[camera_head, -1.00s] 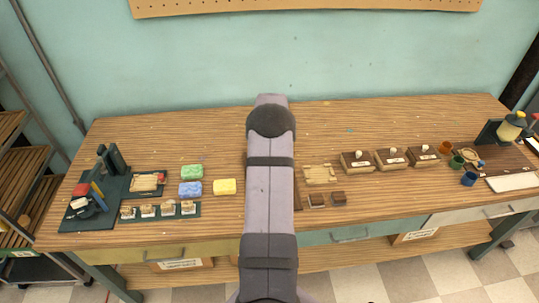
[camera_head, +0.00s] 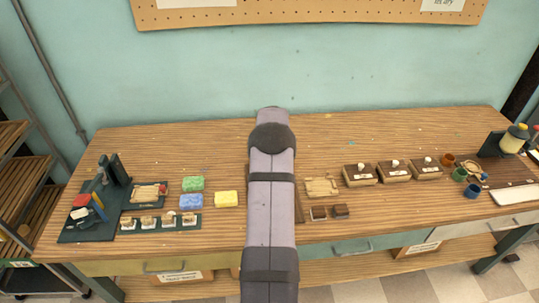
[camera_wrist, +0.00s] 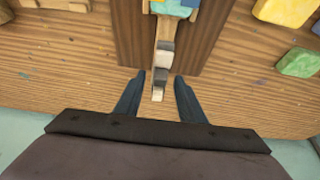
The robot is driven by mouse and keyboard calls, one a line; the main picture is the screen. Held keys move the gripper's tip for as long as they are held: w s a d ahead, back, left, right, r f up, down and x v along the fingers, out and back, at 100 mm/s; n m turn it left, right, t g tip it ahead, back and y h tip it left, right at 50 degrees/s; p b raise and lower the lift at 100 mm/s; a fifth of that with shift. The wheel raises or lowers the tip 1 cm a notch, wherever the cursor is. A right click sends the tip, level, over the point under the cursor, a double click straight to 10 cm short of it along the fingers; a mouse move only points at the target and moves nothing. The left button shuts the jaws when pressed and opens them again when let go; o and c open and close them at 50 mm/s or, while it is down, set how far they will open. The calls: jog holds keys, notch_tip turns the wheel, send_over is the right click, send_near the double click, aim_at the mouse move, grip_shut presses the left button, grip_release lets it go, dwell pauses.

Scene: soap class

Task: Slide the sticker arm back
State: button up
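In the wrist view, a dark brown board (camera_wrist: 128,30) carries a narrow pale wooden arm (camera_wrist: 163,30) with grey stepped pieces (camera_wrist: 162,66) near its close end. This looks like the sticker arm. A light blue block (camera_wrist: 180,8) sits in its far part at the picture's top edge. My gripper (camera_wrist: 158,100) is open, with one dark blue finger on each side of the pale end of the arm and a gap showing on both sides. In the head view, my own arm hides the sticker arm and my gripper; only the board's right edge (camera_head: 298,205) shows.
Green (camera_head: 192,183), blue (camera_head: 191,201) and yellow (camera_head: 227,199) soaps lie left of my arm. A dark device (camera_head: 98,205) stands far left. The back strip of the bench is clear.

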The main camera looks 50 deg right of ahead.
jog(key=shift+r, duration=0.1)
jog(key=shift+b+v, duration=1.35)
jog(key=shift+v, duration=2.15)
jog(key=w+a+r+n+y, duration=0.1)
jog(key=w+a+n+y, duration=0.2)
jog(key=a, duration=2.3)
jog(key=s+a+f+n+g, duration=0.3)
jog(key=s+a+n, duration=0.3)
jog(key=s+a, duration=1.45)
notch_tip(320, 180, down, 11)
jog(key=w+a+b, duration=0.1)
jog(key=b, duration=1)
jog(key=shift+w+a, duration=0.25)
jog(key=shift+a, duration=0.1)
